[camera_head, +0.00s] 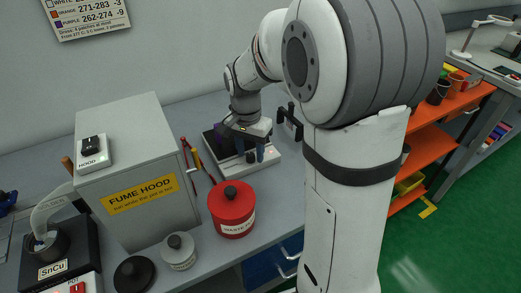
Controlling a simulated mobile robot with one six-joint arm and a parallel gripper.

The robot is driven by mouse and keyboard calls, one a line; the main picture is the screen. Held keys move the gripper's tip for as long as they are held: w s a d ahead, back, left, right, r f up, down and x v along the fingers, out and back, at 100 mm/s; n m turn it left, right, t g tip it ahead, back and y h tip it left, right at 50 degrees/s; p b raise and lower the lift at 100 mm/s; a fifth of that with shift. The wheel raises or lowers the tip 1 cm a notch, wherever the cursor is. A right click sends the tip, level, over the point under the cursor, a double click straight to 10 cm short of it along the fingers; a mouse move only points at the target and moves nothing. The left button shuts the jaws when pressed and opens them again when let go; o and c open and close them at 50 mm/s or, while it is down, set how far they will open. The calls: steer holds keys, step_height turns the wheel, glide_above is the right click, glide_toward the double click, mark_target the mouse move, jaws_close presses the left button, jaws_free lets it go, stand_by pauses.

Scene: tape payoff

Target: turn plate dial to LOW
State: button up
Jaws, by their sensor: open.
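A low white unit (262,168) with a dark top section sits on the bench, behind the red can. A small red light shows near its right end. A small dark knob (251,157) on this unit looks like the plate dial; its pointer and any LOW mark are too small to read. My gripper (251,151) points down over the unit, with its bluish fingers apart, one on each side of the knob. I cannot tell whether the fingers touch the knob. The arm hides part of the unit's back.
An orange shelf unit (432,135) stands right of my arm.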

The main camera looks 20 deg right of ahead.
mark_target(250, 157)
steer(key=n+b, duration=0.1)
steer(key=n, duration=0.3)
steer(key=shift+f+n, duration=0.15)
steer(key=shift+n, duration=0.25)
steer(key=n+b, duration=0.1)
steer(key=n, duration=0.3)
steer(key=n+b, duration=0.1)
steer(key=n, duration=0.3)
steer(key=shift+s+n+t+b, duration=0.1)
steer(key=shift+n+t+b, duration=0.2)
steer(key=shift+b, duration=0.05)
steer(key=n+b, duration=0.1)
steer(key=n, duration=0.3)
step_height(250, 157, up, 9)
steer(key=p, duration=0.2)
steer(key=s+r+m+t+p, duration=0.1)
steer(key=s+r+m+p, duration=0.1)
steer(key=s+m+p, duration=0.1)
steer(key=s+r+m+p, duration=0.2)
steer(key=s+p, duration=0.3)
steer(key=s, duration=0.3)
steer(key=s+d+r+m+t+p, duration=0.1)
steer(key=s+r+m+p, duration=0.1)
steer(key=s, duration=0.4)
steer(key=m+p, duration=0.1)
steer(key=p, duration=0.1)
steer(key=shift+m+t+p, duration=0.3)
steer(key=shift+m+p, duration=0.05)
steer(key=shift+m, duration=0.05)
